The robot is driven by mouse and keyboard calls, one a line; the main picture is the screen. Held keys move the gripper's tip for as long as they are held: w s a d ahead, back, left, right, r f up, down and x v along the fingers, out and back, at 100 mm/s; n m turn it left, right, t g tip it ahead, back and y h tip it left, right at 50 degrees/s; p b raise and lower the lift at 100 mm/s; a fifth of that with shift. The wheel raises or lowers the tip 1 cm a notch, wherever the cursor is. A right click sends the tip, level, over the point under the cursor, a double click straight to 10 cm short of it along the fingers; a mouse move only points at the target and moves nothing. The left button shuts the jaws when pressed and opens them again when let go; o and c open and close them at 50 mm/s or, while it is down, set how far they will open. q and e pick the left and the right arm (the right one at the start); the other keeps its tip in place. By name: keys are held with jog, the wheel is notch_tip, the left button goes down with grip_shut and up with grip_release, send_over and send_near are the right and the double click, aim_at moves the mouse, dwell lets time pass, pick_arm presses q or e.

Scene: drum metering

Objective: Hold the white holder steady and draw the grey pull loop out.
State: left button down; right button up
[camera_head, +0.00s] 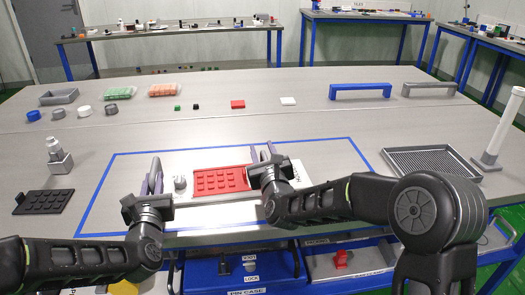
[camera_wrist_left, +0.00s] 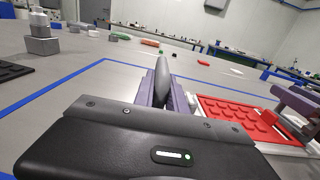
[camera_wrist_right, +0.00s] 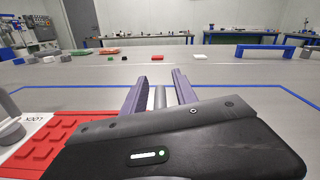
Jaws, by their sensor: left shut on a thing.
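My left gripper (camera_head: 153,177) is at the left end of the white holder (camera_head: 301,178). Its purple fingers are shut on an upright, narrow grey piece, which looks like the grey pull loop (camera_wrist_left: 162,82) seen nearly edge-on. Beside it is a small light-grey rounded part (camera_head: 180,182), also partly visible at the left edge of the right wrist view. A red studded panel (camera_head: 215,181) lies on the holder. My right gripper (camera_head: 262,152) is over the holder's right part. Its fingers (camera_wrist_right: 159,90) are spread, with a grey cylindrical piece visible between them. Its wrist hides part of the holder.
A blue outline (camera_head: 112,180) surrounds the work area. A black studded panel (camera_head: 43,202) and a metal block (camera_head: 60,160) stand left. A grey mesh tray (camera_head: 428,163) and white post (camera_head: 497,130) stand right. Small parts and blue and grey handles line the back.

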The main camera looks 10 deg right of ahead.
grip_shut()
dwell(0.4)
dwell(1.1)
